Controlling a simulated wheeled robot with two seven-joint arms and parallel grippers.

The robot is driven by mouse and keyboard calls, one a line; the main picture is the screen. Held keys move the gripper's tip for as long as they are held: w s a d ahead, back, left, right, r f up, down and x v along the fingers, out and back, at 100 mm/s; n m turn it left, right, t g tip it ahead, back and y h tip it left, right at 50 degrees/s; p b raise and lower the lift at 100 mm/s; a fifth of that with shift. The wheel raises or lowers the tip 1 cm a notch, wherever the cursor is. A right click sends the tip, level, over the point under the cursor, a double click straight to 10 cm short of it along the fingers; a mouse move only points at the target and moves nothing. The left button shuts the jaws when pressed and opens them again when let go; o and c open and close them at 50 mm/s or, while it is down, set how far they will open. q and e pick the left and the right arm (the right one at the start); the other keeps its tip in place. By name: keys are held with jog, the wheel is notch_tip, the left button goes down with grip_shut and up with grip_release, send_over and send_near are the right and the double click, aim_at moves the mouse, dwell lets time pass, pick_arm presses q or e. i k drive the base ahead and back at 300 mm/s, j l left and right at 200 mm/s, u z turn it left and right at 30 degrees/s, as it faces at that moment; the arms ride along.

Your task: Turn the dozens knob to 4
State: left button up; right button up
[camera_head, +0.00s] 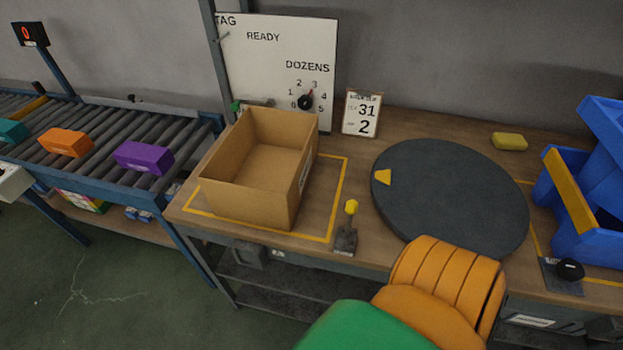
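The dozens knob (305,102) is a small round black knob on the white panel (262,65) at the back of the bench. The numbers around it are small, and 1, 2, 3, 4 and 5 can be made out. A red mark on the knob seems to point up and right, towards the 3, but it is too small to be sure. The word DOZENS is printed above it. Nothing touches the knob. Neither of my grippers can be made out in this view.
An open cardboard box (250,205) stands below the panel. A dark round turntable (450,200) and a yellow-knobbed lever (346,232) are nearer. Blue bins (590,200) stand right. An orange ribbed shape (445,280) covers the front edge.

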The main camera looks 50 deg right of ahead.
aim_at(305, 103)
jog(key=i+j+z, duration=0.15)
jog(key=z, duration=0.25)
jog(key=i+j+z, duration=0.2)
jog(key=z, duration=0.25)
